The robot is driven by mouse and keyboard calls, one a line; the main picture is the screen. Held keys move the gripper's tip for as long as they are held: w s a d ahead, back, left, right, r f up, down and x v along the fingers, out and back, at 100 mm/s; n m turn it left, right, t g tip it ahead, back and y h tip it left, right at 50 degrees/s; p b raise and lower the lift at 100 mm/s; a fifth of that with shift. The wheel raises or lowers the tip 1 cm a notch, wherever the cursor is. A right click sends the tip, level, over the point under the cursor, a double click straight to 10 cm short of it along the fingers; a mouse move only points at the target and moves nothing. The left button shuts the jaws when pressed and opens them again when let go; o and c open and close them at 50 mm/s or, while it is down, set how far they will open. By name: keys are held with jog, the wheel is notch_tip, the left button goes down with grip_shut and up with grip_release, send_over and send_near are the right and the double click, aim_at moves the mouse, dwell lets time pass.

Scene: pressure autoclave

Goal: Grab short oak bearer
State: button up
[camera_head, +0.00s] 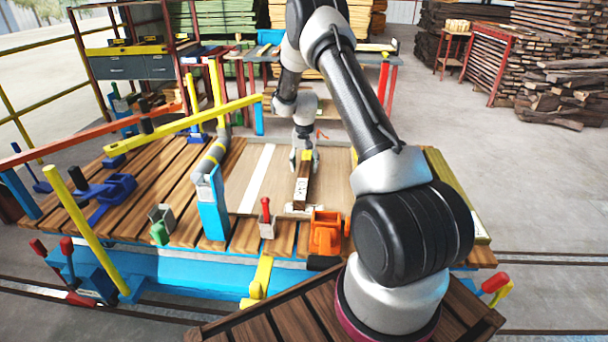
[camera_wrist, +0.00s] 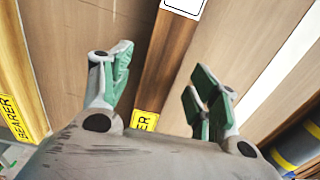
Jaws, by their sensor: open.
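The short oak bearer (camera_head: 301,190) is a brown wooden bar lying on the pale board of the work table. It has a yellow label near its far end and a white label. In the wrist view the bearer (camera_wrist: 163,70) runs between my fingers, with a yellow "BEARER" label (camera_wrist: 145,121) close to the palm. My gripper (camera_head: 305,160) is over the bearer's far end. In the wrist view my gripper (camera_wrist: 158,88) is open, with green-padded fingers either side of the bearer and visible gaps. Whether the fingertips reach down beside it is unclear.
Another bar with a yellow "BEARER" label (camera_wrist: 16,105) lies to the left in the wrist view. A white strip (camera_head: 257,178) crosses the board. An orange block (camera_head: 326,232), a red-handled clamp (camera_head: 266,222) and a blue post (camera_head: 211,205) stand near the front edge.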

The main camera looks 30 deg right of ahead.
aim_at(304, 169)
notch_tip(304, 169, down, 3)
grip_shut()
dwell(0.3)
jog(key=shift+r, duration=0.2)
